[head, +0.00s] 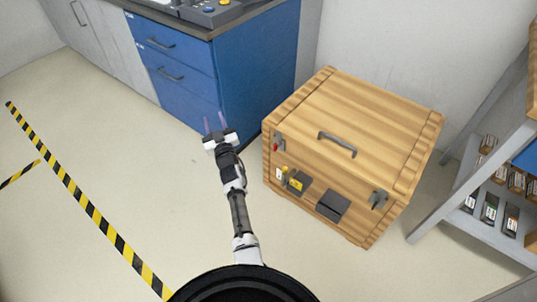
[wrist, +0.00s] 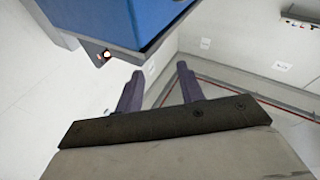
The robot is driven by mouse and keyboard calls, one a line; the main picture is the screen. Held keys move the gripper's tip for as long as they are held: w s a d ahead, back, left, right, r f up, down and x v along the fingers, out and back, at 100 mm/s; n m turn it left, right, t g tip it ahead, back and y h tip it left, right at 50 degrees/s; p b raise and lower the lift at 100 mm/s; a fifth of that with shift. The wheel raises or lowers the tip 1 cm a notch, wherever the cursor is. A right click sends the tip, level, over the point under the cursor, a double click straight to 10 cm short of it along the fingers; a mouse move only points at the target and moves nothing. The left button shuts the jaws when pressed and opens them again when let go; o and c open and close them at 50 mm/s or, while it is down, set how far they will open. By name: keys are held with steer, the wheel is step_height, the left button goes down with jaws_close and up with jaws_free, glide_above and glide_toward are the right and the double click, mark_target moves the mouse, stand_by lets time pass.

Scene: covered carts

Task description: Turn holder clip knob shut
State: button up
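A wooden crate (head: 355,125) with a closed lid stands on the floor right of my gripper. On its front face are a dark holder with a small yellow part (head: 296,184), a dark grey box (head: 333,206), a latch with a red part (head: 276,146) and a grey latch (head: 378,199). I cannot tell which small part is the clip knob or how it is turned. My gripper (head: 215,122) is raised left of the crate, apart from it. In the wrist view its two fingers (wrist: 159,78) are spread with nothing between them. The crate is not recognisable there.
A blue drawer cabinet (head: 250,70) with a dark worktop stands behind my gripper; a blue cabinet corner (wrist: 110,20) shows in the wrist view. A grey shelf rack (head: 470,205) with small items stands at the right. The floor left of my arm is clear, with striped tape (head: 85,205).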

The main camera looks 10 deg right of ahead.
steer(key=s+d+f+m+g+h+p, duration=0.1)
steer(key=s+d+f+h+p, duration=0.1)
steer(key=s+d+f, duration=0.4)
steer(key=s+d+f+m+h+p, duration=0.1)
steer(key=s+d+f+p, duration=0.15)
steer(key=d, duration=0.45)
steer(key=m+g+h+p, duration=0.2)
steer(key=m+h+p, duration=0.1)
steer(key=m+p, duration=0.1)
glide_toward(285, 172)
steer(key=shift+n, duration=0.3)
steer(key=w+b, duration=0.2)
steer(key=w, duration=0.1)
steer(key=w+d+b, duration=0.1)
steer(key=w+b, duration=0.1)
steer(key=w, duration=0.1)
steer(key=w+b, duration=0.3)
steer(key=shift+w+d+r, duration=0.1)
steer(key=shift+w+d, duration=0.1)
steer(key=shift+d, duration=0.2)
steer(key=shift+w+d+r+b, duration=0.1)
steer(key=shift+w+r+b, duration=0.1)
steer(key=shift+w+b, duration=0.4)
steer(key=shift+w, duration=0.1)
jaws_close()
steer(key=shift+d+p, duration=0.1)
steer(key=shift+p, duration=0.2)
